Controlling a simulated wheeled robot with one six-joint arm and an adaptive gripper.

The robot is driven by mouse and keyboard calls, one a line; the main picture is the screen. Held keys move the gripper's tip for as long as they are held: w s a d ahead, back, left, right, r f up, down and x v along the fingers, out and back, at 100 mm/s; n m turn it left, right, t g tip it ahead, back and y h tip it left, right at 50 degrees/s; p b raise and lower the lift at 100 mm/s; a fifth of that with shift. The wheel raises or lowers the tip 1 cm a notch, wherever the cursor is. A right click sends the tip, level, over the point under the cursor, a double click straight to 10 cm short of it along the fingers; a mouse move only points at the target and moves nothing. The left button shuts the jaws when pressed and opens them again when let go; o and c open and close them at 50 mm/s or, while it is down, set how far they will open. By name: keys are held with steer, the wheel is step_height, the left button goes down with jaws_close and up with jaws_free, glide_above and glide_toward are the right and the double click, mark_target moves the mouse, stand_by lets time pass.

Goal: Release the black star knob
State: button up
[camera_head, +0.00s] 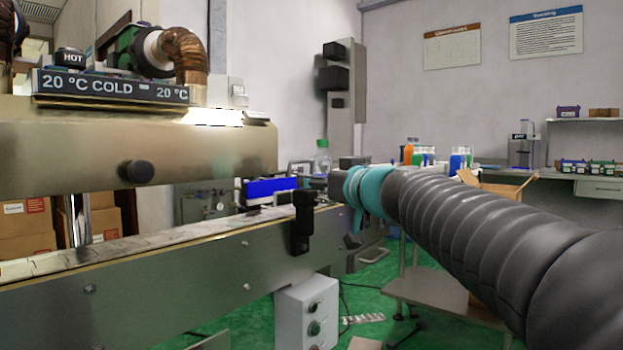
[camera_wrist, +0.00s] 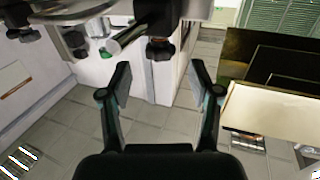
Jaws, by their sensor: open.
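In the wrist view, a black knob (camera_wrist: 160,49) sits under a black bracket (camera_wrist: 157,15) at the top middle. I cannot make out whether it is star-shaped. My gripper (camera_wrist: 160,76) is open, its two fingers wide apart with nothing between the tips. The knob shows above and between the fingertips, apparently beyond them and not touched. In the head view, a round black knob (camera_head: 136,171) is on the side of the machine's metal housing, and a black bracket (camera_head: 303,222) is on the conveyor's side. My gripper cannot be made out there past the arm's teal end.
The conveyor (camera_head: 190,270) runs along the left, with a grey control box (camera_head: 306,312) below it. A low table (camera_head: 430,293) and an open cardboard box (camera_head: 497,187) are near my arm.

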steer(key=p+x, duration=0.1)
steer(key=x, duration=0.5)
steer(key=c, duration=1.2)
